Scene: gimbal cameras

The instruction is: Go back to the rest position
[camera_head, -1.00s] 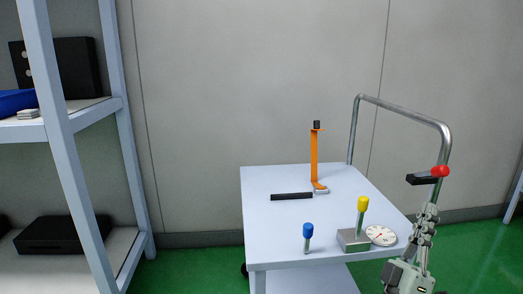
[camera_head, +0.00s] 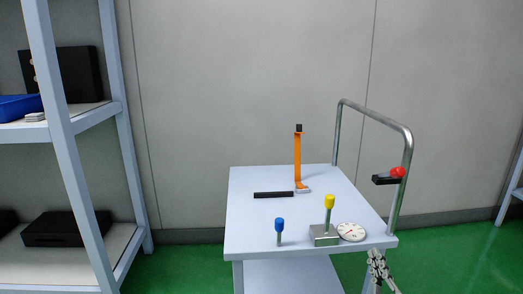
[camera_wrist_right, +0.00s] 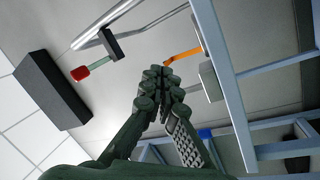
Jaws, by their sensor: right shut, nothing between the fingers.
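My right gripper (camera_head: 377,257) shows at the bottom of the head view, beside the right front corner of the white cart (camera_head: 243,212) and lower than its top. In the right wrist view its dark fingers (camera_wrist_right: 161,82) are together and empty. My left gripper is not in view.
On the cart stand an orange upright piece (camera_head: 297,160), a black bar (camera_head: 273,195), a blue-capped pin (camera_head: 279,227), a yellow-topped tool on a metal block (camera_head: 325,238) and a round dial (camera_head: 351,232). A red-ended clamp (camera_head: 397,172) sits on the rail. A shelf (camera_head: 69,140) stands left.

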